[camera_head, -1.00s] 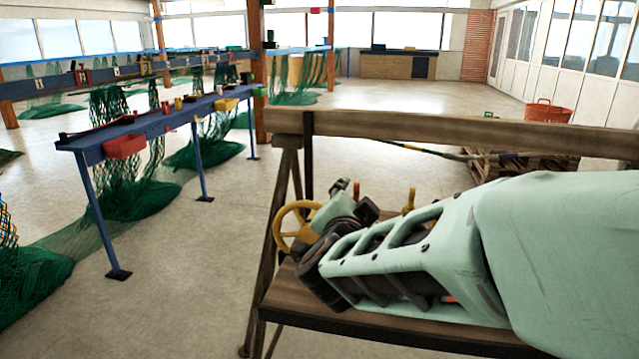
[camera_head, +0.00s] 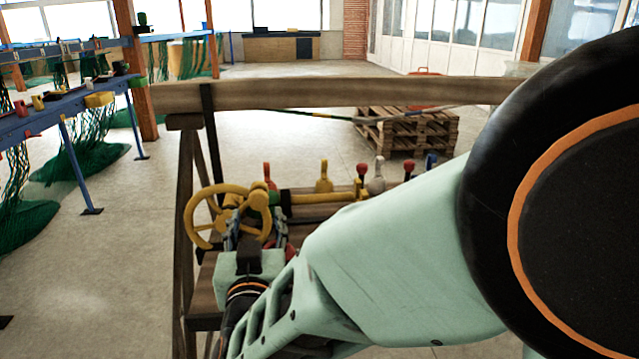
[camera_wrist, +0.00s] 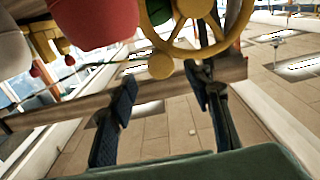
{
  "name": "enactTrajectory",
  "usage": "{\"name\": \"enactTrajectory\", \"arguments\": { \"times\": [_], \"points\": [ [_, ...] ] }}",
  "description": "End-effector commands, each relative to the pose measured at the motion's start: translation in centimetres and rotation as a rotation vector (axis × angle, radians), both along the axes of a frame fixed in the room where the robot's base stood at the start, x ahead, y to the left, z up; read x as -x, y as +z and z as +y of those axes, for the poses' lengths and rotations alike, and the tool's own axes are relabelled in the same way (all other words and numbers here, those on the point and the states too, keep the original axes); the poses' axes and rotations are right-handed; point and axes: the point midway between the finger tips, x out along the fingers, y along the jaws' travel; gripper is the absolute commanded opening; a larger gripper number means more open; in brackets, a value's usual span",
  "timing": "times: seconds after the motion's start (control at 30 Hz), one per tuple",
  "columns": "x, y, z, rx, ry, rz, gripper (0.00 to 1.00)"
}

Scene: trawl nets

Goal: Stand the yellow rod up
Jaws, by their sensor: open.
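A yellow rod (camera_head: 315,196) lies roughly level over the wooden bench in the head view. Its left end is close to a green part and a yellow handwheel (camera_head: 196,238). My gripper (camera_head: 250,222) is at the wheel's right side, left of the rod, and partly overlaps the wheel in the picture. In the wrist view my gripper (camera_wrist: 162,90) is open, its two dark fingers apart with nothing between them. The yellow handwheel (camera_wrist: 195,45) and a round yellow knob (camera_wrist: 160,66) show just beyond the fingertips. My arm hides the rod's lower right surroundings.
Behind the rod stand a yellow-handled lever (camera_head: 323,178), a red one (camera_head: 268,172), a white one (camera_head: 377,174) and several others. A wooden rail (camera_head: 330,93) crosses behind the bench. Pallets (camera_head: 410,130) stand on the floor beyond.

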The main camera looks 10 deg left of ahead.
Motion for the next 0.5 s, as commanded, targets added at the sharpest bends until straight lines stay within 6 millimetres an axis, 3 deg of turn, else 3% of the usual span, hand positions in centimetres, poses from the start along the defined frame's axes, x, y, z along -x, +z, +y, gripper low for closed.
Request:
{"name": "enactTrajectory", "arguments": {
  "times": [0.2, 0.5],
  "points": [
    [-4.2, -0.1, 0.9, -0.003, -0.003, 0.001, 0.46],
    [-6.9, 0.0, 1.6, -0.002, 0.0, 0.001, 0.46]
  ]
}}
